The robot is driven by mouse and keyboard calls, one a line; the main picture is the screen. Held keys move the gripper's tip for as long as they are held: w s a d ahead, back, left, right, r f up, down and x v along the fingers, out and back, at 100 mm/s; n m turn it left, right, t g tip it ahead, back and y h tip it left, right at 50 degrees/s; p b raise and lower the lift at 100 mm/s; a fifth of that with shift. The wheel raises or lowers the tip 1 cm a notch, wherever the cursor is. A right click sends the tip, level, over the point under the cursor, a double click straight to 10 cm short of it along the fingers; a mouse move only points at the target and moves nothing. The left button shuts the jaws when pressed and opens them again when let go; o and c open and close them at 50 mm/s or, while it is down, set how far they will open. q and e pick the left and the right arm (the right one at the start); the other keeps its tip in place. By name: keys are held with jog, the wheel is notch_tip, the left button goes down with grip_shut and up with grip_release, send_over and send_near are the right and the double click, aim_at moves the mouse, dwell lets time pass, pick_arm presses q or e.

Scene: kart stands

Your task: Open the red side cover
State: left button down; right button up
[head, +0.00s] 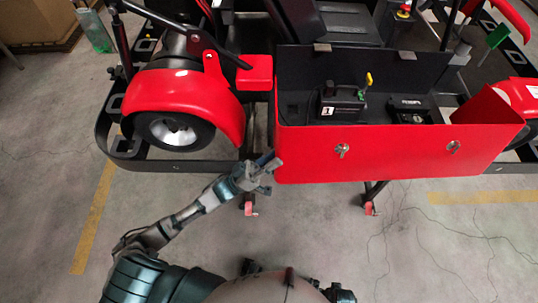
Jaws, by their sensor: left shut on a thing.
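The red side cover (390,156) spans the side of the kart and carries two silver latches, at left (342,150) and right (453,147). It stands tipped outward from the kart, with an open gap above and behind its top edge. My left gripper (268,165) is at the cover's left end, near its lower corner, and is shut on its edge. The exact contact between fingers and edge is too small to see clearly. My right gripper is not in view.
Behind the cover, the open black compartment (300,70) holds a black device with a yellow lever (342,102) and a black box (408,108). A red-fendered wheel (175,130) and a black bumper bar stand at left. Stand legs with red feet (368,208) are below. The floor in front is clear.

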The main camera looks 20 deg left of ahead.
pick_arm(q)
jog(key=shift+w+d+f, duration=0.1)
jog(key=shift+w+f, duration=0.05)
jog(key=shift+f, duration=0.1)
jog(key=c, duration=1.2)
grip_release()
jog(key=shift+c, duration=0.2)
jog(key=shift+o, duration=0.7)
jog(key=shift+w+d, duration=0.3)
jog(key=shift+d+r, duration=0.1)
jog(key=shift+s+a, duration=0.1)
jog(key=shift+a, duration=0.2)
